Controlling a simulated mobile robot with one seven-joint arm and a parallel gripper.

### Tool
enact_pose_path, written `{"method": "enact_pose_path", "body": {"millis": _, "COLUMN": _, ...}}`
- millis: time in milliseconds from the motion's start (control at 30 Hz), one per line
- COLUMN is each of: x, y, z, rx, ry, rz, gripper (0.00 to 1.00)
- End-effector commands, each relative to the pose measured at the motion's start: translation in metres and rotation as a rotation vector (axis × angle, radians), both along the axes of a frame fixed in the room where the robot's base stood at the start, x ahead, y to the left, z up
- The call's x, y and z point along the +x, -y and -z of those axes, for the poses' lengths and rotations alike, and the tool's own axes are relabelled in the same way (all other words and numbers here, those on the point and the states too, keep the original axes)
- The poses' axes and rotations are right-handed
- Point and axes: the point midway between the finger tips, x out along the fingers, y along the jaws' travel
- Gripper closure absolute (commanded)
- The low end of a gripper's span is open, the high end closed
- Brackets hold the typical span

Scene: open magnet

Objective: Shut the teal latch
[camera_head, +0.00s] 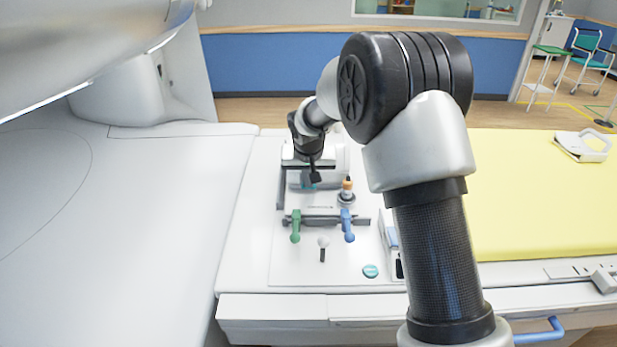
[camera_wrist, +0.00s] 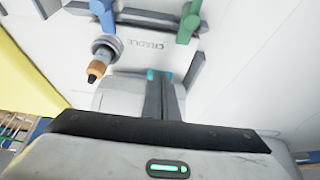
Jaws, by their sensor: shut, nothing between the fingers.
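My gripper (camera_head: 314,178) is shut and empty, pointing down over the back part of the white panel on the bench. In the wrist view its fingers (camera_wrist: 161,82) are together in front of a pale block. A small teal part (camera_wrist: 152,74) shows right at the fingertips, and a teal patch (camera_head: 311,187) shows just below them in the head view. This looks like the teal latch, mostly hidden by the fingers. I cannot tell whether they touch it or how far it is open.
A green handle (camera_head: 295,226) and a blue handle (camera_head: 348,226) hang from a grey bar in front. An orange-topped knob (camera_head: 347,188) stands right of the gripper. A round teal button (camera_head: 370,271) lies nearer. A yellow mattress (camera_head: 540,190) lies right; the scanner housing overhangs the left.

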Motion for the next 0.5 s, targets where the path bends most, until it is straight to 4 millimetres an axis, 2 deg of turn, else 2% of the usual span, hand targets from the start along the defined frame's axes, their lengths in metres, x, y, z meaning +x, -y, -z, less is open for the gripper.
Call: {"method": "enact_pose_path", "body": {"millis": 500, "x": -0.0001, "y": -0.0004, "z": 0.0075, "rx": 0.000, "ry": 0.052, "rz": 0.000, "gripper": 1.00}}
